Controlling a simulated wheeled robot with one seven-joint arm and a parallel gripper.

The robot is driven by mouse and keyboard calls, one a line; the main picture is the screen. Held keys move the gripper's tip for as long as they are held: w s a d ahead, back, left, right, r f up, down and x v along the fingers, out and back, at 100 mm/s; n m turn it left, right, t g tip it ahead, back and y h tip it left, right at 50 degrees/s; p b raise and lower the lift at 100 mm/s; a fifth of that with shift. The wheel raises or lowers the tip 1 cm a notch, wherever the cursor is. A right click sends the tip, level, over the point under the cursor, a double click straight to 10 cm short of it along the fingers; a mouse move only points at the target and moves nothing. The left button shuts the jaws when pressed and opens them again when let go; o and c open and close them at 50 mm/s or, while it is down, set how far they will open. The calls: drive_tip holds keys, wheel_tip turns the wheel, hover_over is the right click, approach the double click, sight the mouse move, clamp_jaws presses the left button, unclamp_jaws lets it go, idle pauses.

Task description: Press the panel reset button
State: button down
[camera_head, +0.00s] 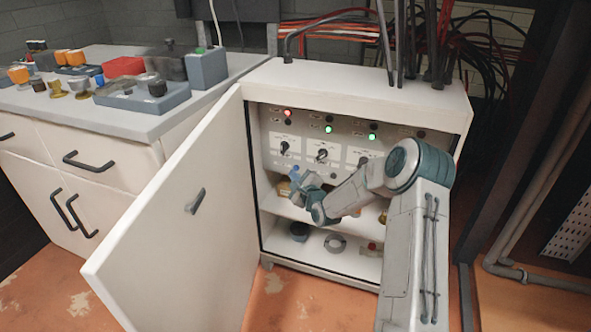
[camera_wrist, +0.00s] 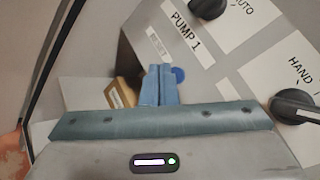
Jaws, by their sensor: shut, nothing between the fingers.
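A round blue button (camera_wrist: 179,75) sits on the grey control panel (camera_wrist: 140,22) below the PUMP 1 label in the wrist view. A faint small label beside it appears to read RESET. My gripper (camera_wrist: 160,68) has its two blue fingers together with nothing between them. The fingertips are just left of the button and overlap its left edge in the picture; I cannot tell whether they touch it. In the head view my gripper (camera_head: 294,176) reaches into the open white cabinet (camera_head: 365,82), at the lower left of the panel. The button is not clearly distinguishable there.
Black selector knobs (camera_wrist: 295,106) are close on the right. The panel has a red light (camera_head: 288,113) and green lights (camera_head: 372,137). The cabinet door (camera_head: 175,220) stands open at left. Shelves below hold small parts. A cluttered counter (camera_head: 130,118) is further left.

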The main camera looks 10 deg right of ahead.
drive_tip(key=shift+w, duration=0.1)
drive_tip(key=shift+w+d, duration=0.25)
drive_tip(key=shift+w, duration=0.05)
drive_tip(key=shift+w+d, duration=0.1)
drive_tip(key=shift+w, duration=0.15)
idle(0.7)
drive_tip(key=shift+s, duration=0.1)
drive_tip(key=shift+s+a, duration=0.35)
drive_tip(key=shift+s, duration=0.2)
drive_tip(key=s, duration=0.1)
drive_tip(key=s+a, duration=0.1)
drive_tip(key=s, duration=0.1)
drive_tip(key=s+a, duration=0.1)
drive_tip(key=shift+s+a, duration=0.15)
drive_tip(key=shift+a, duration=0.1)
idle(0.3)
idle(0.5)
